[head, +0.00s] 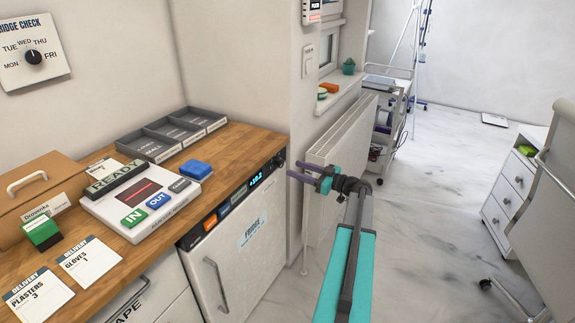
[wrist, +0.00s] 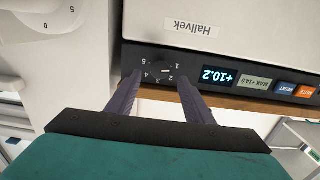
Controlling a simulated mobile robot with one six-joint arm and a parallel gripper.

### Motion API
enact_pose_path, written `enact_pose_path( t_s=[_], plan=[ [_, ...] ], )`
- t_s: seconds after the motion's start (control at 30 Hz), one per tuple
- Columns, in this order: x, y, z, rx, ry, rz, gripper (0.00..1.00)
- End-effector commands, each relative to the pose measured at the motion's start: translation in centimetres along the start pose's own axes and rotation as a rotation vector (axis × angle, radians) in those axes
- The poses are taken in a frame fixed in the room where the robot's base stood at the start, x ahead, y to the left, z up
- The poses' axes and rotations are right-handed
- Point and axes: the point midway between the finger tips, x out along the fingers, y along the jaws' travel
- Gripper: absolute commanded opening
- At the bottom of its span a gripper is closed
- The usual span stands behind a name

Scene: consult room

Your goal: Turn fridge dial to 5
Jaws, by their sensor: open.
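The fridge (head: 240,245) is a white unit under the wooden counter with a dark control panel along its top. The fridge dial (wrist: 163,69) is a small dark knob with numbers 1 to 5 around it, upside down in the wrist view. Its pale mark shows on the side near 1 and 2; the exact setting is hard to read. The display (wrist: 219,76) beside it reads +10.2. My gripper (head: 294,169) is open in front of the panel's right end. In the wrist view its fingers (wrist: 160,77) straddle the dial, with nothing gripped; contact cannot be told.
The wooden counter (head: 238,160) above the panel holds trays, a scale with buttons and cards. A white radiator (head: 345,140) stands close behind my gripper. A separate wall dial (head: 33,57) with weekday names hangs at upper left.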

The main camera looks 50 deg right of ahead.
Motion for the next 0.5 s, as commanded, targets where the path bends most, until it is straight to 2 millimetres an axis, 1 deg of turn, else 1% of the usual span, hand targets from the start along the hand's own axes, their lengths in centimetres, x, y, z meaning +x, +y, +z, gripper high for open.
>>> enact_pose_path(
  t_s=[0.03, 0.2, 0.33, 0.5],
  plan=[
    [0.9, 0.0, -0.1, 0.0, 0.0, -0.003, 0.47],
    [3.2, 0.0, -0.1, 0.0, 0.0, -0.003, 0.47],
    [4.5, 0.0, 0.0, 0.0, -0.001, -0.002, 0.47],
    [5.3, -0.1, 0.0, 0.0, 0.0, -0.002, 0.47]
  ],
)
